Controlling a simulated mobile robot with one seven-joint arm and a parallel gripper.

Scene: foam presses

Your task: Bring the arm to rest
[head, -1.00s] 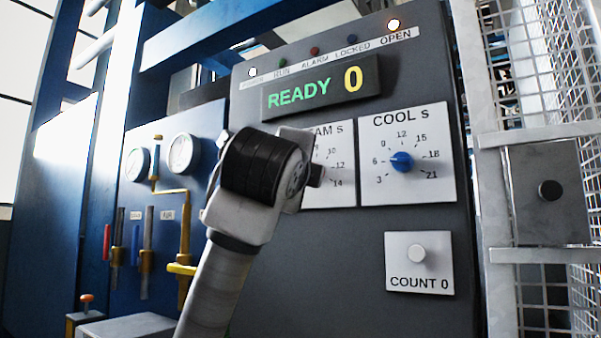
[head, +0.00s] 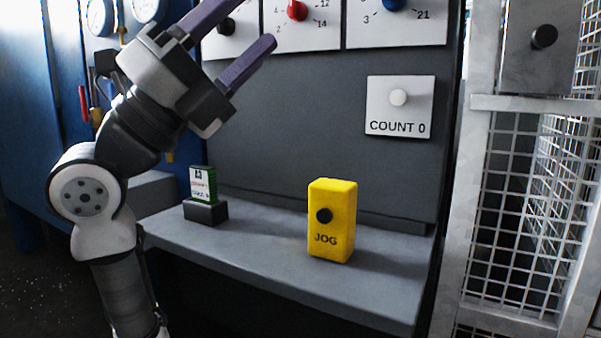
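My gripper (head: 240,33) is at the upper left of the head view, in front of the dark control panel (head: 300,130). Its two purple fingers are spread apart with nothing between them, and the tip of the upper finger is cut off by the frame's top edge. My arm (head: 110,200) rises from the bottom left, bends, and points up and to the right. The gripper appears apart from the knobs behind it, though its exact distance from the panel is hard to tell.
A yellow JOG box (head: 332,222) stands on the grey shelf (head: 270,260). A green and white card (head: 203,184) stands in a dark holder (head: 206,212) to its left. A COUNT 0 button plate (head: 400,105) is on the panel. A mesh fence (head: 520,210) closes the right side.

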